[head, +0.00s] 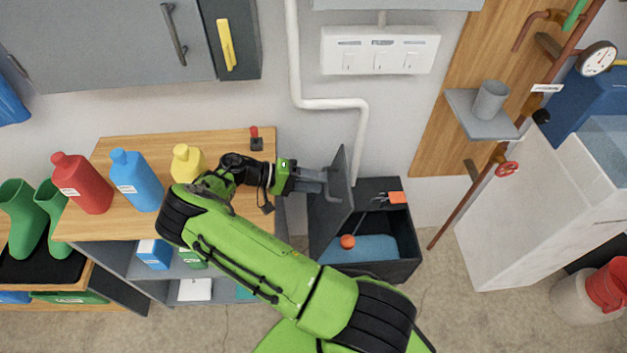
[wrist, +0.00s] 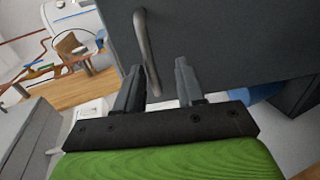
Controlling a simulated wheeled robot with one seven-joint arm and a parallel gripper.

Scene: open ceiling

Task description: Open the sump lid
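The sump (head: 405,250) is a dark open box on the floor, with blue water and an orange ball float (head: 348,241) inside. Its dark grey lid (head: 328,220) stands steeply raised at the box's left side, leaving the inside exposed. My gripper (head: 325,182) is at the lid's left face, near its upper part. In the wrist view the lid (wrist: 230,40) fills the upper middle, with a curved grey bar handle (wrist: 145,45). The fingers of my gripper (wrist: 158,72) are apart, with the handle's lower part between them, closer to the left finger. Contact with the handle cannot be told.
A wooden-topped shelf (head: 110,230) with red, blue and yellow bottles stands left of the sump, under my arm. A white pipe (head: 360,140) runs down the wall behind. A white tank (head: 540,200) stands at right. Bare floor (head: 440,290) lies between sump and tank.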

